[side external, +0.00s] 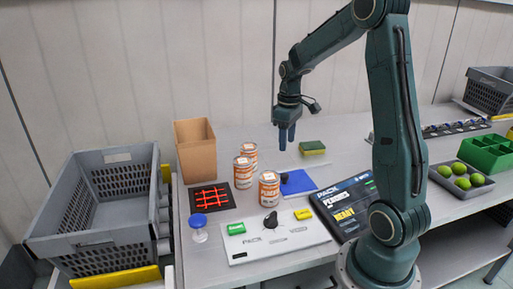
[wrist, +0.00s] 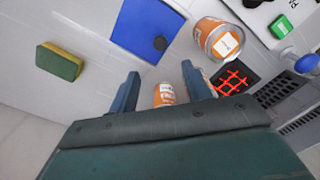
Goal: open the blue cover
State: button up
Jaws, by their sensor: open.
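The blue cover (side external: 299,184) is a flat blue square with a dark round knob (side external: 284,177) near its left edge. It lies flat on the grey table behind the panel with the black screen. My gripper (side external: 287,137) hangs in the air above and behind the cover, fingers down. In the wrist view my gripper (wrist: 160,72) has its fingers apart with nothing held. A can shows beyond the gap between them.
Orange-labelled cans (side external: 269,189) stand left of the cover, one close to it. A yellow-green sponge (side external: 312,148) lies behind it. A dark panel (side external: 346,203) lies in front right, a white board (side external: 275,237) in front. A cardboard box (side external: 196,152) and grey crate (side external: 95,250) are left.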

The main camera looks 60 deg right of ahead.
aim_at(285, 174)
notch_tip(285, 174, down, 12)
jog(key=shift+f, duration=0.1)
dwell(0.5)
jog(key=shift+s, duration=0.1)
grip_shut()
